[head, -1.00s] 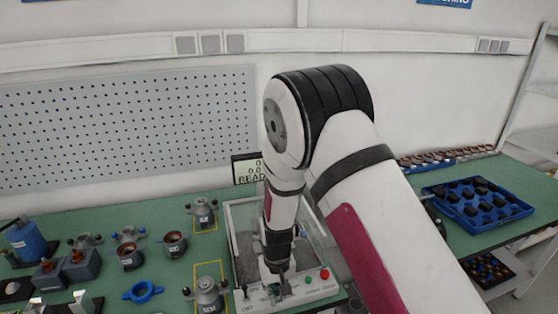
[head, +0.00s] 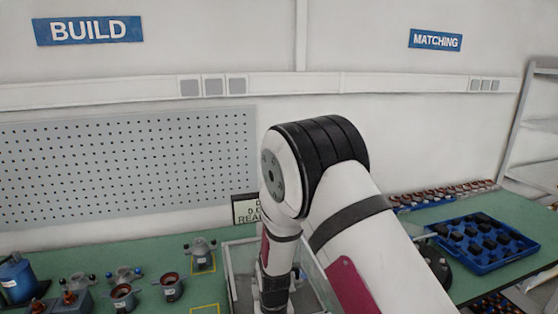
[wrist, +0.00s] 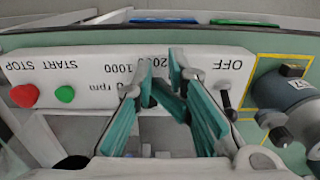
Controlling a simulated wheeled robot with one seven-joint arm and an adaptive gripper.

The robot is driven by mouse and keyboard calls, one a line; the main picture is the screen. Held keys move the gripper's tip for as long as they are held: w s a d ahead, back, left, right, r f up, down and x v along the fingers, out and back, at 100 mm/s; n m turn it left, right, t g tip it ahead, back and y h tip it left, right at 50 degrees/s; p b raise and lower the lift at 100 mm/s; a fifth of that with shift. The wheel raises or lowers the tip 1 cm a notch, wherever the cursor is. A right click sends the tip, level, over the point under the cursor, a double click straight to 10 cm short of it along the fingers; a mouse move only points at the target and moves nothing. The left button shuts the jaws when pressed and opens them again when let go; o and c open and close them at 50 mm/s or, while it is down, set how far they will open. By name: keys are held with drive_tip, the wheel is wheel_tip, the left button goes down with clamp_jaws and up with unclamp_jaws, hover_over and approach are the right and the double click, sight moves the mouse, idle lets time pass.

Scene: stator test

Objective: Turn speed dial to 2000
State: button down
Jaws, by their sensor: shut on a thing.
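The white control panel (wrist: 85,75) fills the middle of the wrist view, with its labels upside down. The speed scale reads "2000", "1000" and "rpm". My gripper (wrist: 160,75), with teal fingers, is at this scale and shut on the speed dial. A dark part (wrist: 166,98) shows between the fingers and seems to be the dial. The fingers cover most of the dial, and I cannot read its setting. In the head view my gripper and the panel are below the picture. A display (head: 246,208) behind my arm is partly hidden; "READ" shows.
In the wrist view a red button (wrist: 24,95) and a green button (wrist: 65,93) lie left, and a switch (wrist: 226,98) under "OFF" right. A grey motor (wrist: 290,100) stands beside the panel. A blue tray (head: 485,245) lies at right in the head view.

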drive_tip(key=shift+s, duration=0.3)
wheel_tip(320, 180, up, 6)
drive_tip(key=p, duration=0.1)
drive_tip(key=shift+p, duration=0.4)
drive_tip(key=shift+w, duration=0.1)
